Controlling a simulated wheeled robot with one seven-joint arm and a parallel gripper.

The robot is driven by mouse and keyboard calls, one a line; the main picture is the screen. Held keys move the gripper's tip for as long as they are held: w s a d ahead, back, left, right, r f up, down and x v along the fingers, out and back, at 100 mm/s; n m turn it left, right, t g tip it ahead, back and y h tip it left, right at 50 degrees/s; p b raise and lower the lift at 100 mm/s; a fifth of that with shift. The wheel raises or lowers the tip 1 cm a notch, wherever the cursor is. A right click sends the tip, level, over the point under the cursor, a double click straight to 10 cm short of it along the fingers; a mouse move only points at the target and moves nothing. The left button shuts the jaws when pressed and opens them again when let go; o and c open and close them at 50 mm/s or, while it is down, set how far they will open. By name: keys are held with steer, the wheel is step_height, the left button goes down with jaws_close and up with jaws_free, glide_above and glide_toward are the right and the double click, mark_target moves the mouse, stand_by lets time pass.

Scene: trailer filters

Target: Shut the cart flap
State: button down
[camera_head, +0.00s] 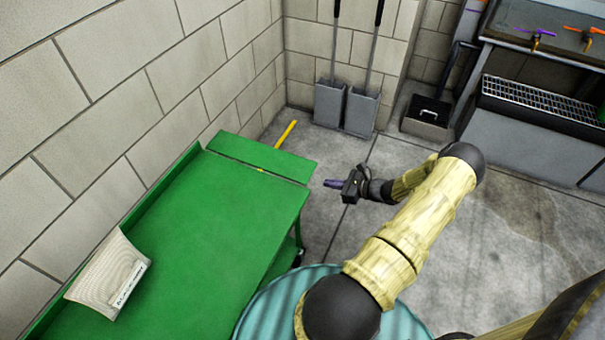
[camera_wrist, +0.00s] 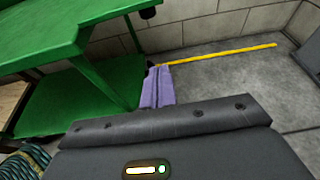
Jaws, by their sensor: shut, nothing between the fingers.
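The green cart (camera_head: 215,215) stands along the wall at the left in the head view. Its flap (camera_head: 262,157) is a narrow green panel at the cart's far end, sticking outward, with a thin seam between it and the top. My gripper (camera_head: 330,183) is just right of the flap's right corner, apart from it in the picture. Its purple fingers are together and empty, pointing left. In the wrist view the shut fingers (camera_wrist: 157,85) show in front of the cart's legs and green lower shelf (camera_wrist: 75,110). I cannot tell which green part there is the flap.
A white bag-like item (camera_head: 110,275) with print lies on the cart. A yellow bar (camera_head: 286,134) lies on the floor beyond the flap. Two grey long-handled dustpans (camera_head: 345,106) stand by the back wall. A workbench (camera_head: 530,125) is at the right. The floor between is clear.

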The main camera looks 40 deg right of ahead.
mark_target(306, 174)
steer(key=shift+a+r, duration=0.1)
steer(key=shift+a, duration=0.1)
steer(key=w+a, duration=0.1)
steer(key=w, duration=0.1)
steer(key=w+a+b, duration=0.1)
steer(key=w+a, duration=0.1)
steer(key=w, duration=0.1)
steer(key=w+a+b, duration=0.1)
steer(key=w, duration=0.2)
steer(key=shift+a+r, duration=0.35)
steer(key=shift+a, duration=0.05)
